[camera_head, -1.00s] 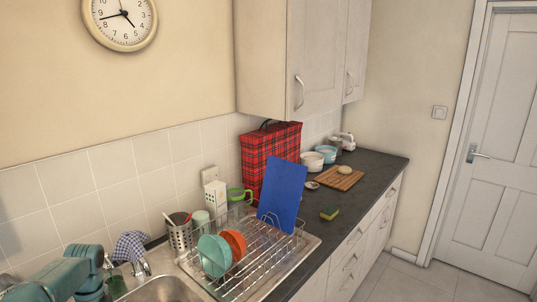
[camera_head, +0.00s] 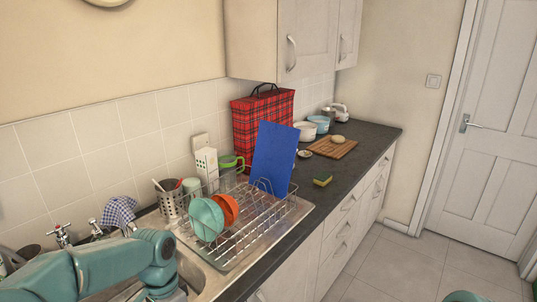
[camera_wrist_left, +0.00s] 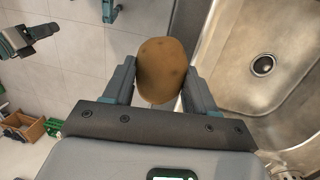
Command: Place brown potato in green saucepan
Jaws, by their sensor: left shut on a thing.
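The brown potato (camera_wrist_left: 162,70) is held between the two fingers of my left gripper (camera_wrist_left: 161,85) in the left wrist view. The steel sink and its drain show to the right of it and the tiled floor to the left. In the head view my left arm comes in at bottom left, and its gripper and the potato are not visible. A green pan-like thing (camera_head: 229,161), perhaps the green saucepan, stands behind the dish rack, partly hidden. A dark teal part, possibly my right gripper (camera_wrist_left: 30,37), shows at the left of the wrist view; its jaws are unclear.
The dish rack (camera_head: 246,238) holds a teal plate (camera_head: 206,219), an orange plate (camera_head: 228,208) and a blue board (camera_head: 272,160). A utensil holder (camera_head: 172,207) and a white box (camera_head: 206,170) stand behind it. A sponge (camera_head: 322,181) lies on the counter, otherwise clear around it.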

